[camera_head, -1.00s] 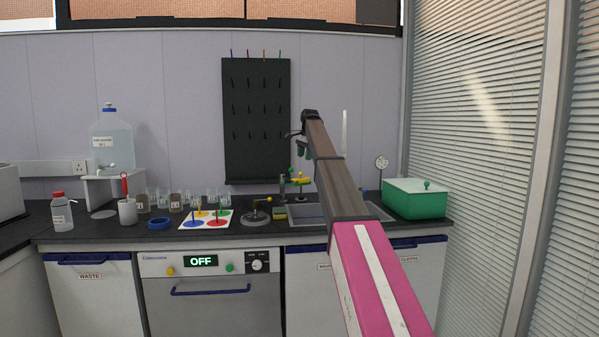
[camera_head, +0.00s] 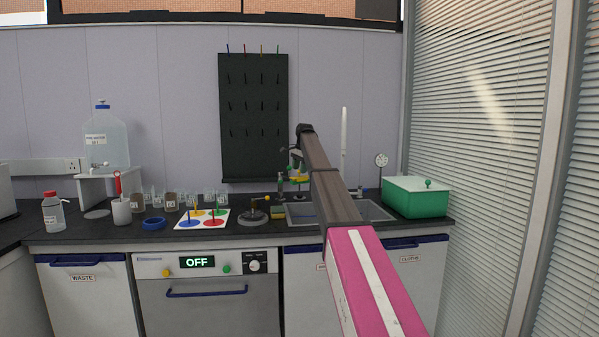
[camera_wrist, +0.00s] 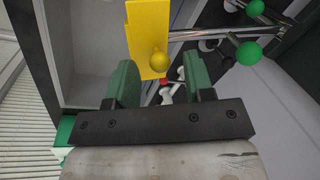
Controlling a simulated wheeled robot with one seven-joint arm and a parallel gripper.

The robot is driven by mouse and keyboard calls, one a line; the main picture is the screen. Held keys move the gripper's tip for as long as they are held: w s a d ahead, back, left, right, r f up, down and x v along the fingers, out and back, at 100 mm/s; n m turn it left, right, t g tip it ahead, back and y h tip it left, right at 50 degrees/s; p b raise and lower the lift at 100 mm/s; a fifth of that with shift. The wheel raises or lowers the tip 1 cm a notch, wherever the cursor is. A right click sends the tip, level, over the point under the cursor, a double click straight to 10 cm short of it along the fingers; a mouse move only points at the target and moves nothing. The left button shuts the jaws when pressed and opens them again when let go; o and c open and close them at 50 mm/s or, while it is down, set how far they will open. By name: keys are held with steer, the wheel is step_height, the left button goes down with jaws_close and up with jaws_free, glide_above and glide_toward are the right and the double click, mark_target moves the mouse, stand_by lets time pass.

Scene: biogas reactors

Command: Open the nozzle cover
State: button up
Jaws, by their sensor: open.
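A yellow plate (camera_wrist: 147,35) with a yellow ball knob (camera_wrist: 159,62) shows in the wrist view; it appears to be the nozzle cover. It sits by a shiny metal pipe (camera_wrist: 212,33) over the sink. My gripper (camera_wrist: 160,68) is open, its two green fingers on either side of the knob in the picture. I cannot tell whether they touch it or how far off it is. In the head view, the yellow piece (camera_head: 298,179) shows small below my gripper (camera_head: 296,160), partly hidden by my arm.
Green ball knobs (camera_wrist: 248,53) sit on the pipework close to my gripper. The sink (camera_head: 372,210) lies below, with a green box (camera_head: 415,198) to its right. A black peg board (camera_head: 253,115) hangs behind. Left of the sink stand a burner-like stand (camera_head: 254,212) and a coloured card (camera_head: 203,219).

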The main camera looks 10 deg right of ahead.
steer(key=shift+w+a+f, duration=0.1)
steer(key=shift+f, duration=0.65)
jaws_close()
